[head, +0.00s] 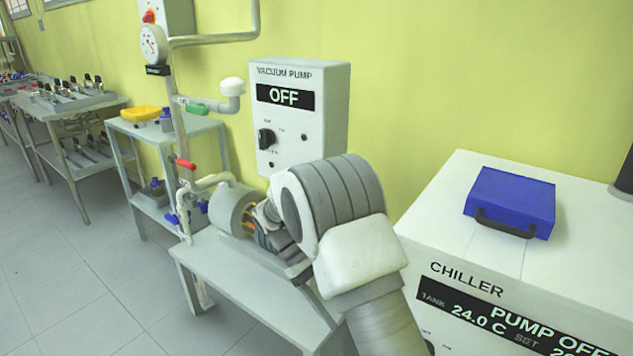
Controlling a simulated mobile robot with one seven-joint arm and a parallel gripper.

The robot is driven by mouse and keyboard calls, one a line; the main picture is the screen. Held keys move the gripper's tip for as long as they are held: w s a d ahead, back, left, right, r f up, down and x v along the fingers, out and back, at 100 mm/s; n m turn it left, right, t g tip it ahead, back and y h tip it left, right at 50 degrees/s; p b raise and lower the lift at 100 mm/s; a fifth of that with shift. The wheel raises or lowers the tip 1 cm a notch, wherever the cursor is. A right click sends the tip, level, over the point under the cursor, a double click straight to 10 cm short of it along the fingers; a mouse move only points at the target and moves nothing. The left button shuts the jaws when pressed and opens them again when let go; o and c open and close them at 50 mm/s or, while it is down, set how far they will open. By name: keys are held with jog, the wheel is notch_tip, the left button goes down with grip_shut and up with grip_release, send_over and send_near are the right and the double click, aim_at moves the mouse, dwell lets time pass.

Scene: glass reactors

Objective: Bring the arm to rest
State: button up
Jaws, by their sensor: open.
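My arm (345,225) rises from the bottom of the head view and bends to the left in front of the vacuum pump's table. My gripper (296,270) shows only in part, low behind the bend of the arm. It is open, and I see nothing held in it. Its fingertips are mostly hidden, so I cannot tell how far it is from the table (240,277) or the pump (232,208).
The vacuum pump panel (298,110) on the wall reads OFF. Pipes with a gauge (153,45) and valves stand left of it. The chiller (440,240), with a blue case (511,200) on top, is close on the right. Free floor (90,290) lies at left.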

jog(key=s+d+r+m+t+y, duration=0.35)
jog(key=s+r, duration=0.25)
jog(key=r, duration=0.2)
jog(key=s+d+r+m+t+y, duration=0.25)
jog(key=s+d+r, duration=0.25)
jog(key=r, duration=0.4)
jog(key=s+d+m+t+y, duration=0.2)
jog(key=s+m+t, duration=0.1)
jog(key=s+t, duration=0.4)
notch_tip(320, 180, up, 25)
jog(key=g+p, duration=0.1)
jog(key=p, duration=2.3)
jog(key=shift+s+a+n, duration=0.25)
jog(key=shift+n, duration=0.05)
